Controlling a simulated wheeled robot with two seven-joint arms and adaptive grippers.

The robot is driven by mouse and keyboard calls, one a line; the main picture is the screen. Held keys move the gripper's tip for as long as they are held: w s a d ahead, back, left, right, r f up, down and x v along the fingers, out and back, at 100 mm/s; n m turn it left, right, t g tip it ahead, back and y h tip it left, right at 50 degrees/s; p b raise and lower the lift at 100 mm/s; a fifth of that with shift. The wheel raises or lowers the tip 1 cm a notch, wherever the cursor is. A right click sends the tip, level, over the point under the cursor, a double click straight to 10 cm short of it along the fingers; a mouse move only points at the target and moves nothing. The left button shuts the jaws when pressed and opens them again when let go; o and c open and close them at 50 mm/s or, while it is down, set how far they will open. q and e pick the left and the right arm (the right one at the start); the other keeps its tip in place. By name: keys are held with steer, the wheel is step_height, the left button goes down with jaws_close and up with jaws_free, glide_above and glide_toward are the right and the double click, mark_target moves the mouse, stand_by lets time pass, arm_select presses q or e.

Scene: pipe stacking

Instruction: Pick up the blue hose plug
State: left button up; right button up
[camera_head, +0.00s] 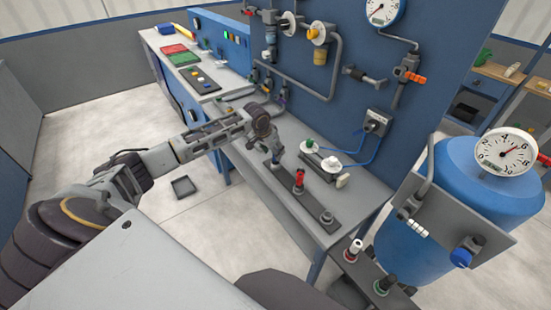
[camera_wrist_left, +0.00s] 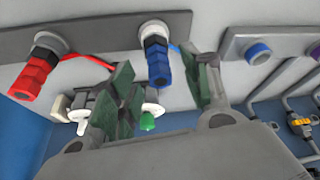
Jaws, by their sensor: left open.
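The blue hose plug (camera_wrist_left: 158,62) stands in a white-ringed socket on a grey strip in the left wrist view. My left gripper (camera_wrist_left: 160,88) is open, with its green-grey finger pads on either side of the plug. A gap shows between the plug and the right-hand pad; contact at the other pad cannot be told. In the head view my left gripper (camera_head: 275,155) reaches down to the strip (camera_head: 322,213) and mostly hides the blue plug. My right gripper is not in view.
A red plug (camera_head: 299,178) stands beside my gripper, also seen in the left wrist view (camera_wrist_left: 38,75). A white-and-green valve fitting (camera_head: 322,156) with a blue hose lies behind. The blue pipe panel (camera_head: 330,105) rises at the back. A blue tank (camera_head: 470,195) stands right.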

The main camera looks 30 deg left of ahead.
arm_select(q)
steer(key=shift+x, duration=1.6)
jaws_close()
